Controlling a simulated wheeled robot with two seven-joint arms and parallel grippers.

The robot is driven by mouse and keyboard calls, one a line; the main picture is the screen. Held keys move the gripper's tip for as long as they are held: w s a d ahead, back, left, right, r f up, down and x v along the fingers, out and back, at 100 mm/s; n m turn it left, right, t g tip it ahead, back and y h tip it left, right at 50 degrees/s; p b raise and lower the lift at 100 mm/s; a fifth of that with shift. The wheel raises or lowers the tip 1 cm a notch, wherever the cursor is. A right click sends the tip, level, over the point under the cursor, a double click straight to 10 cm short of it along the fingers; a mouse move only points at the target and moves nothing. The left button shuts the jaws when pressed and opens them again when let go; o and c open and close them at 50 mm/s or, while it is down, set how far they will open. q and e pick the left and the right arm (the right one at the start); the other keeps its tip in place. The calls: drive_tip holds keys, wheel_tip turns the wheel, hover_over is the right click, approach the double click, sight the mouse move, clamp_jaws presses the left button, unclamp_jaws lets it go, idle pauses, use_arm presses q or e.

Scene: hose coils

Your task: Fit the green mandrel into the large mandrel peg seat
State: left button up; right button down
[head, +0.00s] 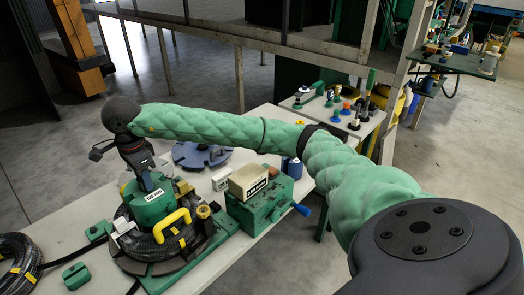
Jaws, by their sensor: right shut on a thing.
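The green mandrel (152,204), with a white label on its side, stands about upright at the middle of a black hose coil on a green base at the table's left part. My right gripper (145,180) reaches in from above and is shut on the mandrel's top. The mandrel's lower end is hidden by the coil and a yellow handle (172,225), so I cannot tell how it sits in the base. I cannot pick out the large mandrel peg seat with certainty; it may be hidden under the mandrel. My left gripper is not in view.
A grey-blue disc (202,154) lies behind the coil. A green machine (262,208) with a blue handle stands to the right, a beige box (248,181) on it. Another hose coil (18,265) and a green block (76,276) lie at left. A back table holds small coloured parts.

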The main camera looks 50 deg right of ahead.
drive_tip(key=shift+r, duration=0.15)
drive_tip(key=shift+r, duration=3.05)
